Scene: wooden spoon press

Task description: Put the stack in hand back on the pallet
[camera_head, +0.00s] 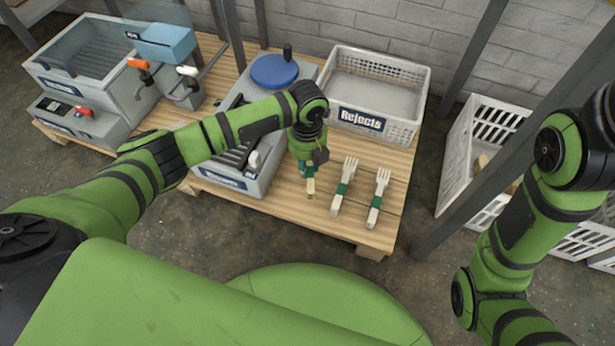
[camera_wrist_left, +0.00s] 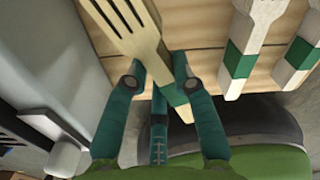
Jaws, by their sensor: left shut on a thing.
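My left gripper (camera_head: 308,172) is low over the front of the wooden pallet (camera_head: 392,222). It is shut on a stack of wooden forks (camera_head: 310,188). In the left wrist view, the held stack (camera_wrist_left: 136,35) lies slanted between the fingers (camera_wrist_left: 158,78), tines towards the upper left, with a green band near the grip. I cannot tell whether it touches the pallet. Two similar fork stacks with green bands lie to its right: a nearer one (camera_head: 344,186) and a farther one (camera_head: 378,198). My right gripper is out of view.
A white Rejects crate (camera_head: 405,128) stands behind the stacks. A grey machine (camera_head: 247,182) with a blue round lid (camera_head: 274,71) is left of the gripper. A grey post (camera_head: 490,185) rises right of the pallet. Bare planks show around the stacks.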

